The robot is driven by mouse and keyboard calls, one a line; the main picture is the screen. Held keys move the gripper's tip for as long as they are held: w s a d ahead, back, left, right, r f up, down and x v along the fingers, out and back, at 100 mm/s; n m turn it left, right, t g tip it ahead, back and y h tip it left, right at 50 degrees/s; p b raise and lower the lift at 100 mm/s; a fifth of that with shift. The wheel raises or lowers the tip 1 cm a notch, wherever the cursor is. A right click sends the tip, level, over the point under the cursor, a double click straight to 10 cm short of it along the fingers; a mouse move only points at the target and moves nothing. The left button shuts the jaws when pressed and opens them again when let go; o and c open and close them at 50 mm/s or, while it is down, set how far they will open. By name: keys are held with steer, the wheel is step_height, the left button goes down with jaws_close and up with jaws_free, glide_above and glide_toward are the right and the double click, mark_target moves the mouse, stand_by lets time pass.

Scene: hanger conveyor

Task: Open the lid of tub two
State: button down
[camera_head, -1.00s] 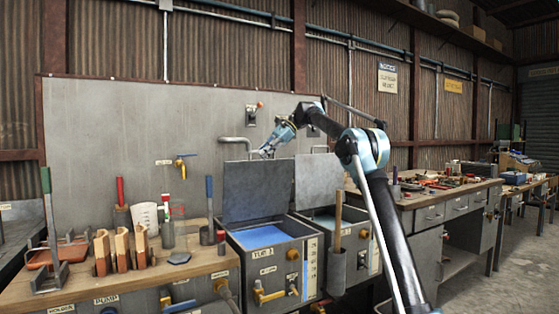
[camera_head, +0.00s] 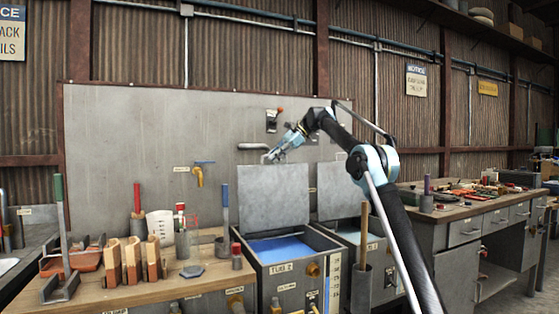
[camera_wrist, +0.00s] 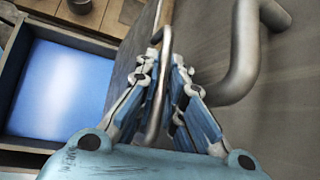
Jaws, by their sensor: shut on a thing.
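Tub two (camera_head: 283,269), a grey metal box labelled TUB 2, stands right of the wooden bench with blue liquid (camera_head: 290,247) inside. Its grey lid (camera_head: 273,197) is raised, standing about upright at the tub's back edge. My gripper (camera_head: 267,158) is at the lid's top edge, in front of the back panel. In the wrist view my gripper (camera_wrist: 168,65) is shut on the lid's bar handle (camera_wrist: 158,95). The lid (camera_wrist: 123,75) lies beside the fingers there, with the tub's blue liquid (camera_wrist: 60,85) to the left. The far fingertips partly hide the handle.
A bent grey pipe (camera_wrist: 243,60) is close right of my fingers in the wrist view. A second tub (camera_head: 347,237) with a raised lid stands to the right, with a holder (camera_head: 362,290) before it. The bench (camera_head: 150,291) carries wooden blocks, a jug and tools.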

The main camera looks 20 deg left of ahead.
steer(key=shift+s+a, duration=0.2)
steer(key=c, duration=1.7)
jaws_free()
steer(key=shift+w+d, duration=0.2)
steer(key=shift+d, duration=0.05)
steer(key=shift+w+d+r, duration=0.25)
steer(key=shift+d+r, duration=0.1)
steer(key=shift+v, duration=1.15)
steer(key=w+d, duration=0.1)
steer(key=d, duration=0.2)
steer(key=w+d, duration=0.2)
steer(key=d, duration=0.2)
steer(key=w+d, duration=0.1)
steer(key=d, duration=0.2)
steer(key=shift+w+d+f, duration=0.2)
steer(key=shift+w+d, duration=0.05)
steer(key=shift+d, duration=0.05)
